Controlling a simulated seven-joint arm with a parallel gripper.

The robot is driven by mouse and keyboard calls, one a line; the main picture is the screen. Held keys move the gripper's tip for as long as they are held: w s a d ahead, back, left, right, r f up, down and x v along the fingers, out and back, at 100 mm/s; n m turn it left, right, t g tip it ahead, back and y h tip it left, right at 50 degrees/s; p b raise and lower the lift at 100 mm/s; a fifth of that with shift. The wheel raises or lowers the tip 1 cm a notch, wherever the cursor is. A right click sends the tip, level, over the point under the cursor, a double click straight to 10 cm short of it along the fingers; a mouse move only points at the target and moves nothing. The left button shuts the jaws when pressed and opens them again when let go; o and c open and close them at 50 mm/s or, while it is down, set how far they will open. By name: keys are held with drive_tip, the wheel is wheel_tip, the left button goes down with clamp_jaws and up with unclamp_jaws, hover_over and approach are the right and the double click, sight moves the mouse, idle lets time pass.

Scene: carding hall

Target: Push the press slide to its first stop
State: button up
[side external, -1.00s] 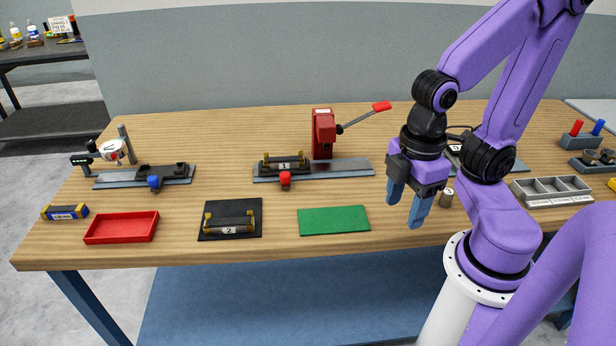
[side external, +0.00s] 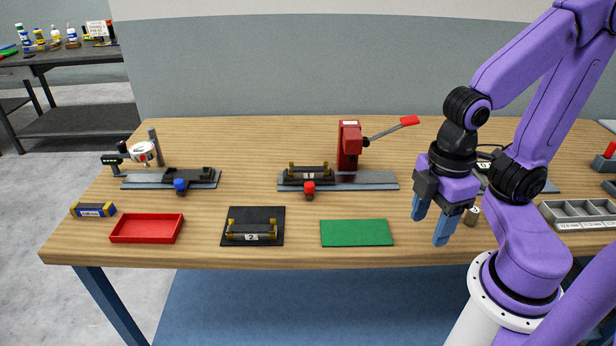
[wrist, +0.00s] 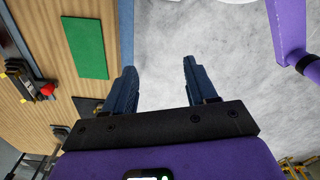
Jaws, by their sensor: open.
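The red press (side external: 349,146) with a red-tipped lever (side external: 410,121) stands at the back middle of the table, over a grey rail (side external: 365,181). The press slide (side external: 318,183), a dark carriage with a red knob (side external: 309,188), sits on the rail left of the press column. It carries a dark part with brass-coloured ends (side external: 309,173). The red knob also shows at the left of the wrist view (wrist: 47,90). My gripper (side external: 429,226) is open and empty, pointing down near the table's front edge, right of the green mat (side external: 356,233) and well apart from the slide.
A black mat (side external: 273,213) with a part labelled 2, a red tray (side external: 147,229) and a yellow-and-blue block (side external: 93,210) lie along the front left. A gauge stand (side external: 153,150) with a blue-knobbed slide (side external: 180,186) is behind them. A grey divided tray (side external: 578,215) is at right.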

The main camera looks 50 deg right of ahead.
drive_tip(key=shift+w, duration=0.1)
drive_tip(key=w+a+r+m, duration=0.2)
drive_tip(key=w+a+m, duration=0.15)
drive_tip(key=w, duration=0.65)
drive_tip(key=m, duration=0.9)
hover_over(311, 185)
wheel_tip(311, 185, down, 17)
drive_tip(key=shift+w+f, duration=0.15)
drive_tip(key=shift+c, duration=0.4)
clamp_jaws()
